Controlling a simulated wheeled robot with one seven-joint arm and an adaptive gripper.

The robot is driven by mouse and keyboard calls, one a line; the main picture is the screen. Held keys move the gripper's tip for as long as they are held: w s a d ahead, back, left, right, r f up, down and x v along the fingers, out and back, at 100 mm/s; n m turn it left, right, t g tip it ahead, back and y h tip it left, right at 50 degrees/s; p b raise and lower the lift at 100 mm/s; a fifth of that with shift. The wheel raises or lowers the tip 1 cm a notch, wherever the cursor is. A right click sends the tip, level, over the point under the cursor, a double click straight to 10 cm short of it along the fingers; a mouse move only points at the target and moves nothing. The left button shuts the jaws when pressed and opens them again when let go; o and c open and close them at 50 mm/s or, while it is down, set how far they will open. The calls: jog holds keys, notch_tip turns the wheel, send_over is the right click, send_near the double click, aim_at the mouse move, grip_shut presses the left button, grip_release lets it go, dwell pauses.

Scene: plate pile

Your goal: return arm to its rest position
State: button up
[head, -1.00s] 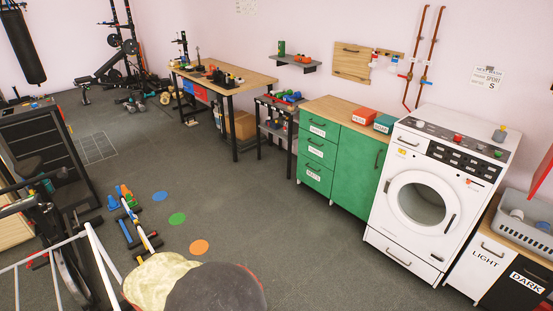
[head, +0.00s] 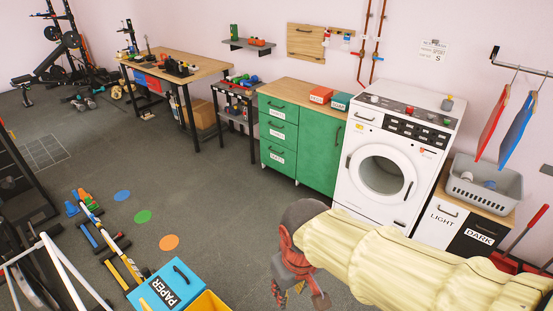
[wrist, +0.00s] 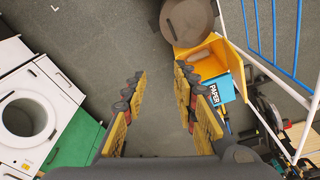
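My arm (head: 400,255) reaches in from the lower right of the head view, with a cream sleeve over its links. My gripper (head: 298,287) is at its end, over the grey floor in front of the washing machine. In the wrist view my gripper (wrist: 160,74) has its two yellow and black fingers spread wide apart. Only bare floor shows between them, so it is open and empty. No plates show in these views.
A blue PAPER lid (head: 167,288) and a yellow bin (head: 208,303) stand left of my gripper. White rails (head: 65,265) are at the lower left. The washing machine (head: 385,170) and green cabinet (head: 318,160) line the wall.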

jog(key=s+d+r+m+t, duration=0.2)
jog(key=d+r, duration=0.2)
jog(key=d, duration=0.4)
jog(key=s+d+r+m+t, duration=0.2)
jog(key=d+r+m, duration=0.1)
jog(key=d, duration=0.5)
jog(key=shift+s+r+m+h, duration=0.2)
jog(key=shift+r+m+h, duration=0.1)
jog(key=shift+r, duration=0.45)
jog(key=shift+a, duration=0.1)
